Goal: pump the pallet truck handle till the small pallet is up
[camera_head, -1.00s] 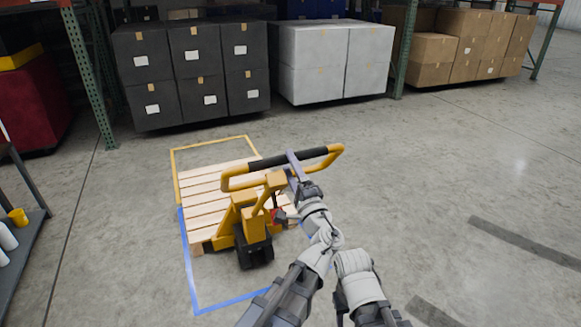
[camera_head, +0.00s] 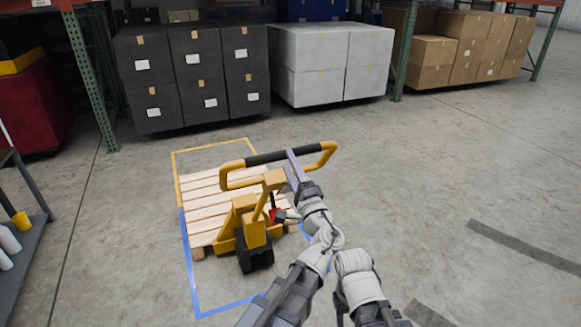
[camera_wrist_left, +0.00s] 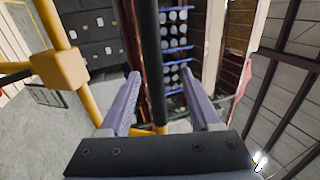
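The yellow pallet truck (camera_head: 246,226) stands at the near end of the small wooden pallet (camera_head: 205,198). How high the pallet sits is hard to tell. The truck's looped handle (camera_head: 321,147) has a black grip along its top bar. My left gripper (camera_head: 292,156) is at this grip. In the left wrist view its two fingers (camera_wrist_left: 160,95) are spread, with the black bar (camera_wrist_left: 152,50) running between them and a gap on each side. A small red part (camera_head: 273,215) shows beside the truck's column. My right gripper is not seen.
Yellow and blue floor tape (camera_head: 187,262) outlines the pallet's place. Dark boxes (camera_head: 190,80) and white boxes (camera_head: 335,62) stand behind, with brown cartons (camera_head: 465,45) at the back right. A shelf (camera_head: 25,250) is at the left edge. Floor to the right is clear.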

